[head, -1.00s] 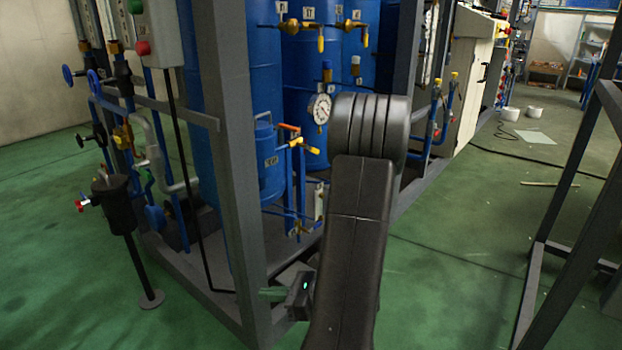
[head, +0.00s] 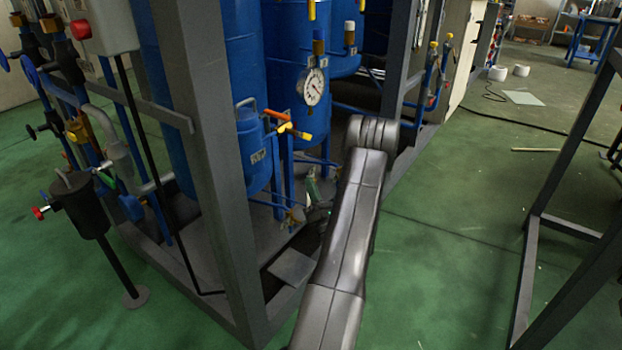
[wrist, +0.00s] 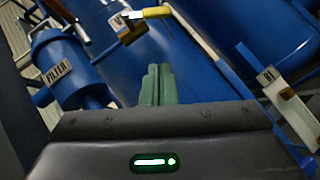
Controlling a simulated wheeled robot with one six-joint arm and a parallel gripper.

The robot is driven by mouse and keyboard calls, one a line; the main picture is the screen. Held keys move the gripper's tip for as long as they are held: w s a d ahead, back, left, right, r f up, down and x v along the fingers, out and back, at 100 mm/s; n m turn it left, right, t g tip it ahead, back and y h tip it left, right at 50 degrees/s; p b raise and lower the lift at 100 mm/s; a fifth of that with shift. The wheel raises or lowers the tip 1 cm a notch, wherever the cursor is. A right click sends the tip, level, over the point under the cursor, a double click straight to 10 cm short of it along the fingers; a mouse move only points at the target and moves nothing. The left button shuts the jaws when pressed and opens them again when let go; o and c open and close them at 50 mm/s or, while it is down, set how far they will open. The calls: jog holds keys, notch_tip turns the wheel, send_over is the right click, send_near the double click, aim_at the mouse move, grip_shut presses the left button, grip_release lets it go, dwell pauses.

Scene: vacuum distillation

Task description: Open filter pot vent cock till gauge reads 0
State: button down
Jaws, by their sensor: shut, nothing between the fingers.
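The filter pot (head: 252,148) is a small blue vessel behind the frame post; its "FILTER" label shows in the wrist view (wrist: 62,62). Above and right of it are an orange handle (head: 278,115) and a yellow-handled cock (head: 301,134). A brass cock with a yellow handle (wrist: 155,12) is ahead of my fingers in the wrist view; I cannot tell which one is the vent. The round white gauge (head: 314,87) is above; its reading is too small to tell. My gripper (head: 312,185) is shut and empty, low beside the pot; its green fingers (wrist: 157,84) touch nothing visible.
A grey frame post (head: 212,150) stands left of my arm. A lower yellow cock (head: 291,218) sits near the gripper. A white part marked "B1" (wrist: 285,100) is at right in the wrist view. Green floor (head: 450,230) is open to the right.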

aim_at(304, 136)
jog(key=w+a+r+b, duration=0.1)
jog(key=w+r+b, duration=0.1)
jog(key=w+r, duration=0.5)
jog(key=shift+w+a+r, duration=0.15)
jog(key=shift+r, duration=0.2)
